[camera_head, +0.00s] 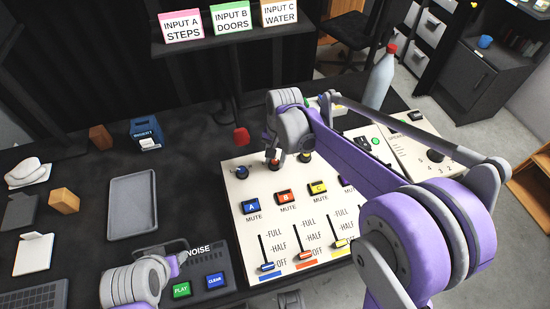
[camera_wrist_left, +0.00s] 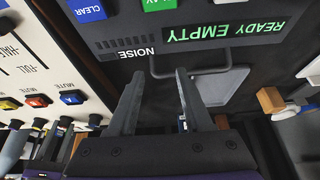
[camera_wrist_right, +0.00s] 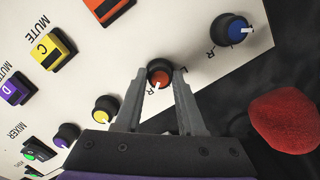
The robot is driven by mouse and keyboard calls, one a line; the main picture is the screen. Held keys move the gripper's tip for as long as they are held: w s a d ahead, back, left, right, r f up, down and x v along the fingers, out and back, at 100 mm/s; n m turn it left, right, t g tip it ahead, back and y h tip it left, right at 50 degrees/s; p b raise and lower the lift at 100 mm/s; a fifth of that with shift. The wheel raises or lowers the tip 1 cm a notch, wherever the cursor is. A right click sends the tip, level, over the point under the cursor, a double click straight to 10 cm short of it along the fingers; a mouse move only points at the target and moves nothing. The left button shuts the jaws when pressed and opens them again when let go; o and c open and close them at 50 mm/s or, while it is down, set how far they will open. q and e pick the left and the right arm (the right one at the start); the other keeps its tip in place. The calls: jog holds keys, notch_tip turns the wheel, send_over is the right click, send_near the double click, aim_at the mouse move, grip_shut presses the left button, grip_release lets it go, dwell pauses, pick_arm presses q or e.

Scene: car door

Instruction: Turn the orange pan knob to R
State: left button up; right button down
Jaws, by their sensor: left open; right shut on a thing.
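The orange pan knob (camera_wrist_right: 160,76) is a dark round knob with an orange cap on the white mixer board (camera_head: 245,225). In the right wrist view a short white pointer mark shows at its lower edge. My right gripper (camera_wrist_right: 160,82) has one finger on each side of the knob and is shut on it. In the head view the gripper (camera_head: 276,157) largely covers the knob. The L and R marks around it are partly hidden by the fingers. My left gripper (camera_wrist_left: 155,85) is open and empty near the NOISE panel (camera_wrist_left: 130,60).
The blue knob (camera_wrist_right: 232,30) and yellow knob (camera_wrist_right: 105,105) flank the orange one. Mute buttons and sliders fill the board's front. A grey tray (camera_head: 111,208) lies left; a bottle (camera_head: 380,80) stands behind.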

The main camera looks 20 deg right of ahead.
jog(key=shift+m, duration=0.5)
jog(key=c, duration=0.5)
grip_release()
pick_arm(q)
jog(key=shift+r+p, duration=0.4)
jog(key=shift+r, duration=0.05)
pick_arm(e)
notch_tip(320, 180, up, 11)
jog(key=d, duration=0.1)
jog(key=shift+s, duration=0.25)
jog(key=shift+f, duration=0.1)
pick_arm(q)
jog(key=r+p, duration=0.2)
jog(key=w+r+p, duration=0.1)
jog(key=r+p, duration=0.1)
jog(key=r, duration=0.1)
jog(key=shift+w, duration=0.2)
pick_arm(e)
jog(key=s+d+f+n+t, duration=0.1)
jog(key=s+n, duration=0.1)
jog(key=s, duration=0.4)
jog(key=s+d+f+n+t, duration=0.1)
jog(key=s+n+t, duration=0.1)
jog(key=s, duration=0.5)
jog(key=s+d+f+n+t+h, duration=0.1)
jog(key=s+n+t, duration=0.1)
jog(key=s+n, duration=0.2)
jog(key=s, duration=0.3)
jog(key=shift+d+f, duration=0.3)
